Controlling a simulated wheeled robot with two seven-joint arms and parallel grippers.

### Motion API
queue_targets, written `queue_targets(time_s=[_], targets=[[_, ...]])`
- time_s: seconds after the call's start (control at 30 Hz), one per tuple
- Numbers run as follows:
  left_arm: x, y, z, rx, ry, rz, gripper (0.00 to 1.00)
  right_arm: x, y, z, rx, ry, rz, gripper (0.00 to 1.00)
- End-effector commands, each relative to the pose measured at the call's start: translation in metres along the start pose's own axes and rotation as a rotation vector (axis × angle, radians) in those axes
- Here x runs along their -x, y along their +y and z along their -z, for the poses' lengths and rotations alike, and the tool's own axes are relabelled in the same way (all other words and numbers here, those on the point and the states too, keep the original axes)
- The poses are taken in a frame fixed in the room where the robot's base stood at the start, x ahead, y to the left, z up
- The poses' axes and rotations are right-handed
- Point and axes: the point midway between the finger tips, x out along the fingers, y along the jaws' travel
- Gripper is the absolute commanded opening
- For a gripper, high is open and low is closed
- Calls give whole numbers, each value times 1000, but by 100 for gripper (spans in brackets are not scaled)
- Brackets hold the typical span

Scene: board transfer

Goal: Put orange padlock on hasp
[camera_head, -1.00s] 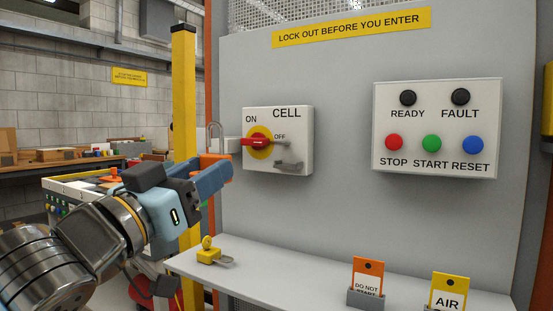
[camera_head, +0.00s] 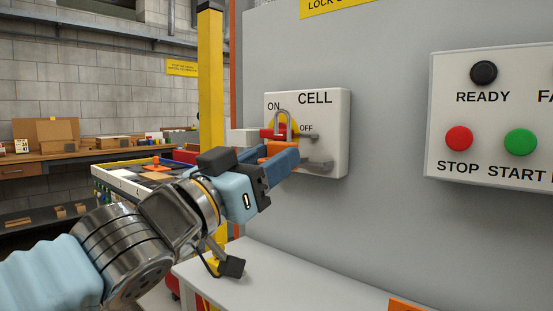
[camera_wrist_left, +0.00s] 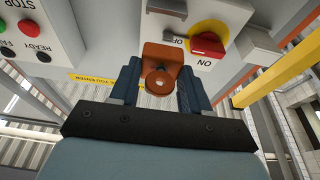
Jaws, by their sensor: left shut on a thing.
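The padlock and hasp look apart, but the depth gap is hard to judge. My right gripper is not in view.
A panel with READY, STOP and START buttons (camera_head: 440,140) is to the right. A yellow post (camera_head: 211,75) stands left of the CELL box. The grey shelf (camera_head: 310,280) lies below, with an orange tag (camera_head: 405,304) at its front right.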

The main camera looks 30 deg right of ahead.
Motion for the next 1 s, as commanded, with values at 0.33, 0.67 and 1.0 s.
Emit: queue_targets(time_s=[0.33,0.67,1.0], targets=[[1,0,0,2,0,-1,16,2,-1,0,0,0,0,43],[-24,0,-10,2,1,-4,16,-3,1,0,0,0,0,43],[-50,0,-17,1,1,-3,16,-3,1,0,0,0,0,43]])
